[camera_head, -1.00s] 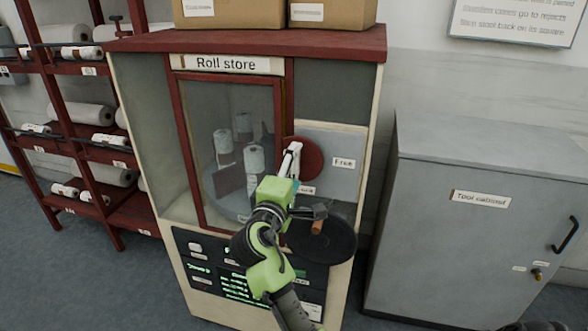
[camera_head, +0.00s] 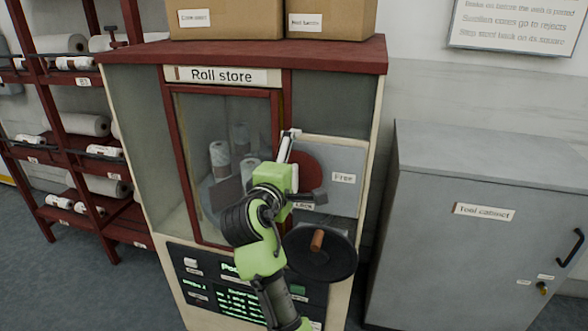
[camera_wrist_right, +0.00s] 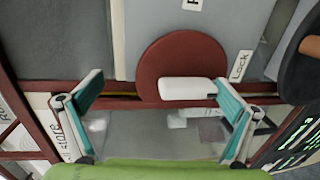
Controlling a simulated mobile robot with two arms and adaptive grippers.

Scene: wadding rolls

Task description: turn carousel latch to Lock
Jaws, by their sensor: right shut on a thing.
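The carousel latch is a dark red disc (camera_head: 309,172) on a grey plate at the right of the roll store. Its white handle (camera_wrist_right: 188,89) lies across the disc in the right wrist view, its end near the Lock label (camera_wrist_right: 240,66). The Free label (camera_head: 343,178) is right of the disc in the head view. My right gripper (camera_head: 287,147) is at the disc's left edge; it also shows in the wrist view (camera_wrist_right: 158,78). It is shut on the handle, though its fingers look wide apart and contact shows clearly only at one fingertip. My left gripper is out of view.
A black wheel with a brown knob (camera_head: 317,240) sits below the latch. A glass door (camera_head: 225,120) covers rolls left of it. A lit control panel (camera_head: 240,290) is below. The tool cabinet (camera_head: 480,160) stands right, a roll rack (camera_head: 75,150) left.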

